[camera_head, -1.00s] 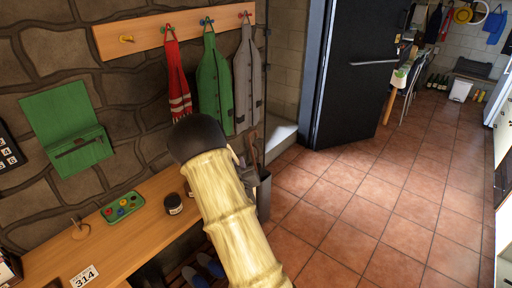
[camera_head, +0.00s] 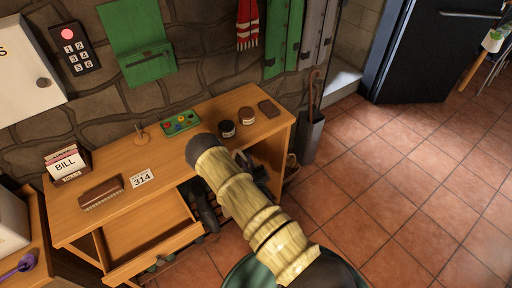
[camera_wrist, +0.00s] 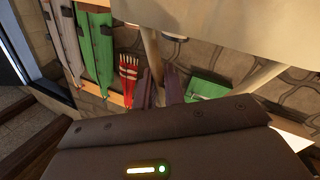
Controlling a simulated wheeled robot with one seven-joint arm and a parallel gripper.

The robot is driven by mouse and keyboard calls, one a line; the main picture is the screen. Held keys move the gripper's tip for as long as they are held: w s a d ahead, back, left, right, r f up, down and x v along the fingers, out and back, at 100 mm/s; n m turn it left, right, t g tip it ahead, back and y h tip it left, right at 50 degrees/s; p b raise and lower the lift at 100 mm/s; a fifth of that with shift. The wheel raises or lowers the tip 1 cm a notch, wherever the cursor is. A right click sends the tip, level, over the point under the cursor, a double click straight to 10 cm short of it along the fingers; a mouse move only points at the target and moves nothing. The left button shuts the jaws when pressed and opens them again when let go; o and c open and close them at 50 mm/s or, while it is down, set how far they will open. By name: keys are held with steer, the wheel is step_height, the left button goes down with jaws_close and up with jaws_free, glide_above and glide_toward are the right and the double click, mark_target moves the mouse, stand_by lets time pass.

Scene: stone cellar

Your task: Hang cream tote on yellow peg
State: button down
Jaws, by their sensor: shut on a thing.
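In the wrist view, which looks upside down, a cream tote (camera_wrist: 225,22) fills much of the top edge. Its pale straps run to my gripper (camera_wrist: 159,84), whose two dark fingers are shut on them. The bag hangs clear of the wall. The peg rail (camera_wrist: 117,98) shows only as a short orange strip beside the red scarf (camera_wrist: 128,72). The yellow peg is not visible in either current view. In the head view my arm hides the gripper and the tote.
A wooden desk (camera_head: 152,172) with an open drawer (camera_head: 150,232) stands against the stone wall. Jars, a game board and a bill box (camera_head: 67,164) are on it. A green wall pocket (camera_head: 148,66), green coat (camera_head: 283,40) and grey coat hang above. Tiled floor at right is clear.

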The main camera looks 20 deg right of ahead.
steer(key=shift+a+f+y, duration=0.3)
steer(key=shift+a+f, duration=0.05)
steer(key=shift+f, duration=0.05)
steer(key=shift+a+n, duration=0.25)
steer(key=shift+n, duration=0.05)
steer(key=shift+w+a+r, duration=0.1)
steer(key=shift+a+r, duration=0.1)
steer(key=shift+r, duration=0.3)
steer(key=shift+w+d+r, duration=0.15)
steer(key=shift+d+r, duration=0.1)
steer(key=shift+r, duration=0.2)
steer(key=shift+w+a, duration=0.1)
